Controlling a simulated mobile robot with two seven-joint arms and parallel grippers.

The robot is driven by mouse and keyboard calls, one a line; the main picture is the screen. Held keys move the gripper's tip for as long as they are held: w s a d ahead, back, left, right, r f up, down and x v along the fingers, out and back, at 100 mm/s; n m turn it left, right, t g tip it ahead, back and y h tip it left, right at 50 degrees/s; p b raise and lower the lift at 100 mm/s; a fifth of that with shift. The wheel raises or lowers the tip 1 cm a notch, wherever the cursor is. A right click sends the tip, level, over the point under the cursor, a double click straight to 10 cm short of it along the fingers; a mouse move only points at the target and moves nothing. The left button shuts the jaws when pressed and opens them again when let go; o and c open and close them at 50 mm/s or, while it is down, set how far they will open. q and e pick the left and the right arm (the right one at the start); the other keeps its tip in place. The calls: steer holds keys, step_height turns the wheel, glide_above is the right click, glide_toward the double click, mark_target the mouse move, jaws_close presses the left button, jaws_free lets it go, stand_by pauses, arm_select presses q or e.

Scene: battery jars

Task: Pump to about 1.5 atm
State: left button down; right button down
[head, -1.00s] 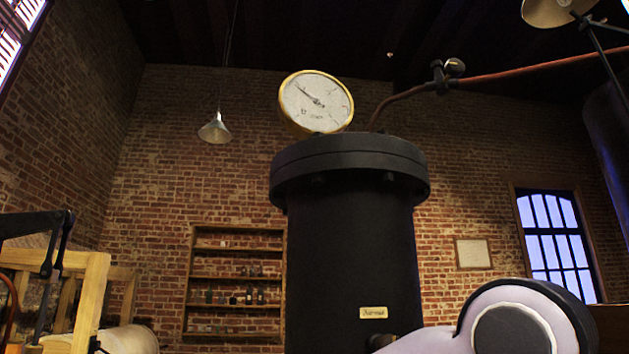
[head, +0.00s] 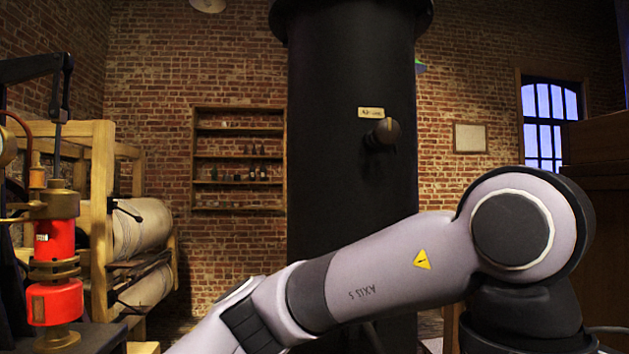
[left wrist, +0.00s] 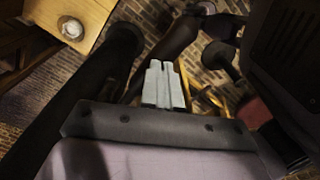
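The tall black air vessel (head: 340,215) stands in the middle of the head view; its top and the gauge are out of the picture. The red pump (head: 55,240) with brass fittings stands at the left edge, with a black lever and link (head: 62,85) above it. In the left wrist view my left gripper (left wrist: 163,66) has its two pale fingers side by side, nearly touching, with nothing visible between them. A dark bar (left wrist: 172,42) passes close to the fingertips; contact cannot be told. A red part (left wrist: 253,113) shows at right there. My right gripper is out of view.
My own arm crosses the head view's lower right. A wooden frame (head: 102,190) holding pale rolls (head: 145,225) stands behind the pump. A valve-like stub (head: 384,132) sticks out of the vessel. Shelves (head: 238,160) and a window stand at the back wall.

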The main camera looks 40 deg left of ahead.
arm_select(q)
steer(key=shift+r, duration=0.35)
step_height(320, 180, up, 14)
steer(key=p, duration=1.2)
steer(key=shift+f, duration=0.25)
steer(key=shift+d, duration=0.1)
